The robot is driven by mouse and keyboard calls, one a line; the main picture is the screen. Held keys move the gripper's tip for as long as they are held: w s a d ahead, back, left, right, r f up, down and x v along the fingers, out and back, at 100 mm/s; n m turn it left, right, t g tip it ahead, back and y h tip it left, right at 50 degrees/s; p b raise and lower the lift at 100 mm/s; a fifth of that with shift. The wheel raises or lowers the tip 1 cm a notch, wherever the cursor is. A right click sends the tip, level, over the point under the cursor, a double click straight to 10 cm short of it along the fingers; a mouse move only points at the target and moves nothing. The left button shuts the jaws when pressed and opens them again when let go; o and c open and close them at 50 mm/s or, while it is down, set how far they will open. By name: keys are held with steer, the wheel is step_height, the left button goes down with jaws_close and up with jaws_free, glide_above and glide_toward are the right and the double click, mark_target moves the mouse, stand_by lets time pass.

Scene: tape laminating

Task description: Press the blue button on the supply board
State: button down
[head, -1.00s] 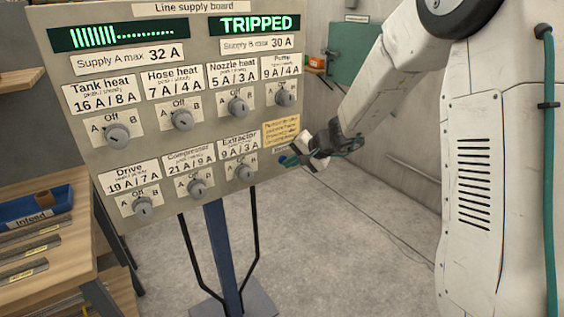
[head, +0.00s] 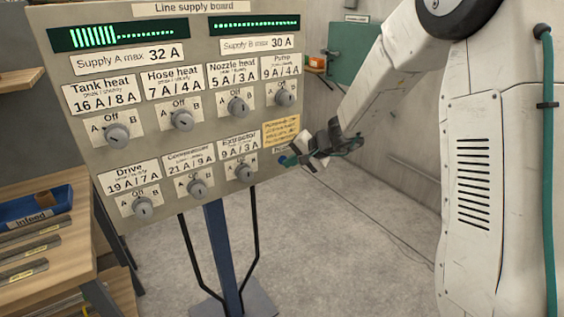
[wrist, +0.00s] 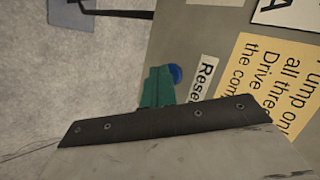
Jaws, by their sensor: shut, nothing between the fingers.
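The supply board (head: 75,150) stands upright on the left of the head view. Its blue button (head: 283,160) is at the lower right edge, below the yellow note. In the wrist view the blue button (wrist: 175,74) shows beside the "Reset" label, partly hidden by the teal fingertips. My gripper (head: 292,160) is shut and empty, its tips at the button. The gripper's teal tips (wrist: 158,88) overlap the button's edge in the wrist view; I cannot tell whether they touch it.
Several grey knobs (head: 238,104) stick out from the board's face, the closest ones left of my gripper. A yellow note (head: 281,131) is just above the button. A wooden bench with a blue tray (head: 35,208) stands at the left. The floor to the right is open.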

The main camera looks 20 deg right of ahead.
steer(key=shift+s+d, duration=0.2)
steer(key=shift+s, duration=0.35)
steer(key=shift+s+d, duration=0.25)
steer(key=shift+s, duration=0.55)
steer(key=shift+s+d, duration=0.25)
steer(key=shift+s, duration=0.55)
steer(key=shift+s+d, duration=0.25)
steer(key=shift+s, duration=0.55)
